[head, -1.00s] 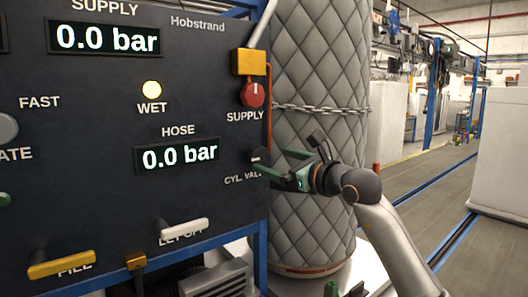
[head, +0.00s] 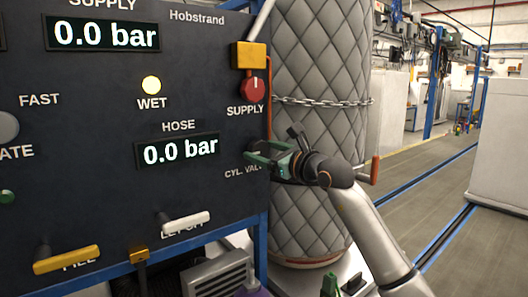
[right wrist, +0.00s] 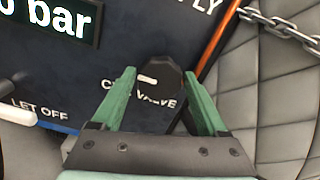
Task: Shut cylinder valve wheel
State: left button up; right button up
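The cylinder valve wheel (right wrist: 158,80) is a small black knob with a white pointer mark aimed left. It sits on the dark panel (head: 100,185), by the "CYL. VALVE" lettering. My right gripper (head: 262,158) has green fingers and reaches the panel's right edge from the right; in the head view it largely hides the knob. In the right wrist view the gripper (right wrist: 160,76) is open, one finger on each side of the knob. I cannot tell whether the fingertips touch it. My left gripper is not in view.
The red supply knob (head: 252,90) and a yellow block (head: 249,56) sit above. A white let-off lever (head: 184,222) and yellow fill lever (head: 66,260) stick out below. A quilted cylinder (head: 318,75) with a chain (head: 325,101) stands right behind the gripper. Floor space lies farther right.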

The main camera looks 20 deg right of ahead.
jog(key=c, duration=0.9)
jog(key=shift+m, duration=1.2)
jog(key=m, duration=0.2)
jog(key=shift+d+m, duration=0.1)
jog(key=shift+m, duration=0.2)
jog(key=m+p, duration=0.2)
jog(key=m, duration=0.4)
jog(key=shift+w+d+p, duration=0.1)
jog(key=shift+d+p, duration=0.05)
jog(key=shift+p, duration=0.2)
jog(key=m, duration=0.3)
jog(key=shift+d+f+m, duration=0.1)
jog(key=shift+f+m, duration=0.05)
jog(key=shift+m, duration=1.75)
